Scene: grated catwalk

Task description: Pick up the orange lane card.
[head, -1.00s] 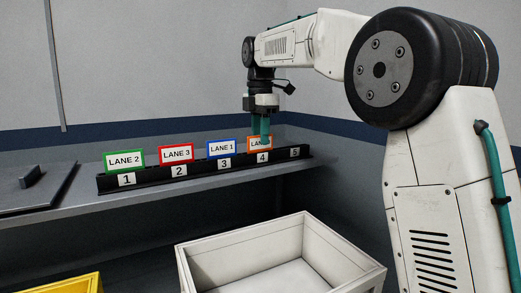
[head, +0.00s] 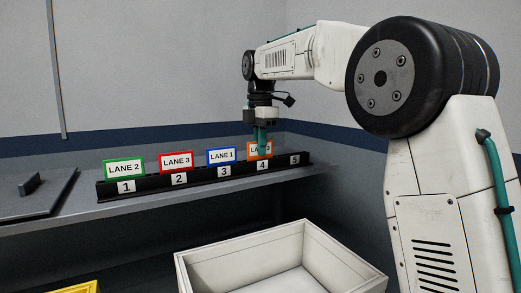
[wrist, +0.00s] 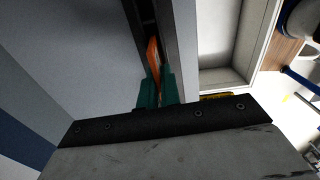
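The orange lane card (head: 252,149) stands upright in slot 4 of the black rack (head: 195,178). Its lettering is partly covered by a teal finger. My gripper (head: 262,148) points straight down over slot 4, its fingers around the card. In the wrist view, the orange card (wrist: 153,55) runs between the two teal fingers (wrist: 157,92), which are close together on it. My gripper looks shut on the card, and the card is still seated in the rack.
Green (head: 124,168), red (head: 176,161) and blue (head: 221,156) cards stand in slots 1 to 3; slot 5 is empty. A white bin (head: 215,255) sits below in front. A dark plate (head: 38,195) lies on the shelf at left. A yellow container edge (head: 80,287) shows lower left.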

